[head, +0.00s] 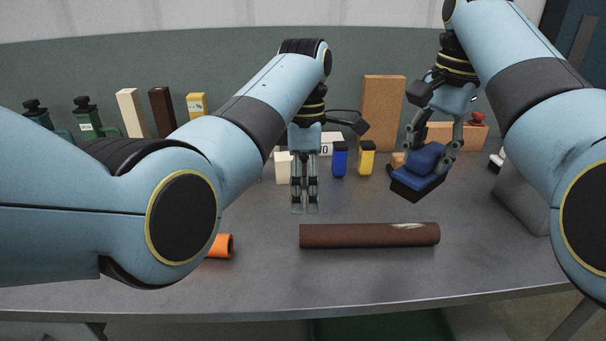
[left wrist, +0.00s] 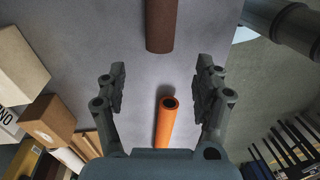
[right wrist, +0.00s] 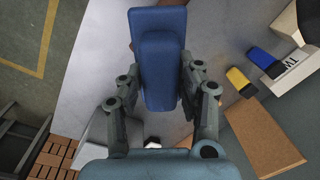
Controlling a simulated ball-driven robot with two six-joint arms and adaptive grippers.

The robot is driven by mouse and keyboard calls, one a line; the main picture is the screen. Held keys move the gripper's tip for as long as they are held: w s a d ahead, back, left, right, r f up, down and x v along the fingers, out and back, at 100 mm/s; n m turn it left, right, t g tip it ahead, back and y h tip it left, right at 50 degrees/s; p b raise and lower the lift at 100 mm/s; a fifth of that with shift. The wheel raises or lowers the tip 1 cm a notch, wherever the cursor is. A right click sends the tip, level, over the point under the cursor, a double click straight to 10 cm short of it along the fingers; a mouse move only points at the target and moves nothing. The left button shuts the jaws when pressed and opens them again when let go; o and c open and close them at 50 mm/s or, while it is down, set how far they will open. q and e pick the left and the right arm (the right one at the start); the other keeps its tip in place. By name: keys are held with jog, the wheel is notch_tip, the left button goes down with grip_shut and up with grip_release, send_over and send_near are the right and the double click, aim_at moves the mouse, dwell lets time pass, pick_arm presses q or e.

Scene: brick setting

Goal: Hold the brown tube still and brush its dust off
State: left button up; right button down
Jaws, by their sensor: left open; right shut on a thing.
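The brown tube (head: 350,236) lies on its side on the grey table, with a pale dusty patch on top near its right end. Its end also shows at the top of the left wrist view (left wrist: 160,24). My left gripper (head: 305,209) is open and empty, above the table just behind the tube's left end. My right gripper (head: 433,160) is shut on a blue brush (head: 421,170) with a dark underside, holding it tilted above the table, behind and above the tube's right end. The brush fills the middle of the right wrist view (right wrist: 160,65).
An orange tube (head: 221,246) lies left of the brown tube, partly hidden by my left arm. The table in front of the brown tube is clear.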

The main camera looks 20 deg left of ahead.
aim_at(304, 226)
pick_arm(q)
jog(key=f, duration=0.6)
jog(key=s+f, duration=0.1)
jog(key=f, duration=0.2)
jog(key=shift+s+d, duration=0.1)
grip_shut()
dwell(1.0)
